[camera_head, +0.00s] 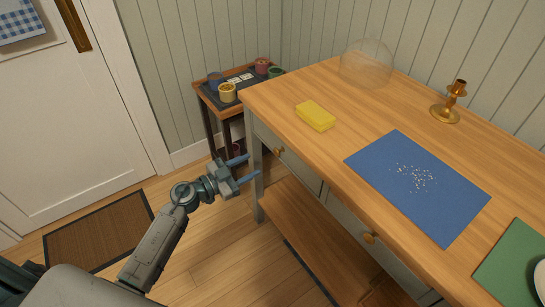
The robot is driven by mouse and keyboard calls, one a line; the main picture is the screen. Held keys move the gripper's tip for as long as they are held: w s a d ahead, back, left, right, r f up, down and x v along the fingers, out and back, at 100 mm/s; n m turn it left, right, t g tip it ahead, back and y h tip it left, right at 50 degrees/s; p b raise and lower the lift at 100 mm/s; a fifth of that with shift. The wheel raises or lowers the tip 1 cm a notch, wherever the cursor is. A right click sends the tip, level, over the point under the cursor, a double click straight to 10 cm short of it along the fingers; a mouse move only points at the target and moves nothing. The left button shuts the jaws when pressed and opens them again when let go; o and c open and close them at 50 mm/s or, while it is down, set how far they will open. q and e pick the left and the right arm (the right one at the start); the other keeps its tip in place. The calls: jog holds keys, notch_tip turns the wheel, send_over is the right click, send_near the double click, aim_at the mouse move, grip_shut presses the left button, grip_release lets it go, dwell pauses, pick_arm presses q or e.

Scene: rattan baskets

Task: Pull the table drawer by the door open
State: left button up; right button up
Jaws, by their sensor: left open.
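A wooden-topped table (345,105) stands along the wall with grey drawers in its front. The drawer by the door (292,162) is flush with the table front and has a round brass knob (278,152). A second drawer (350,218) with its own knob (369,238) is nearer to me. My left gripper (247,167) is open and empty. Its two blue-grey fingers point at the table's far-left corner, to the left of the door-side knob and apart from it in the picture. My right gripper is not in view.
On the tabletop are a yellow sponge (315,116), a blue mat (400,215) with white crumbs, a glass dome (367,64), a brass candlestick (450,101) and a green mat (515,268). A small side table (207,99) with pots stands behind. A doormat (98,232) lies before the white door (75,115).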

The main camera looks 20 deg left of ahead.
aim_at(275, 153)
pick_arm(q)
jog(key=x, duration=0.9)
jog(key=shift+w+d, duration=0.15)
jog(key=shift+c, duration=0.2)
grip_shut()
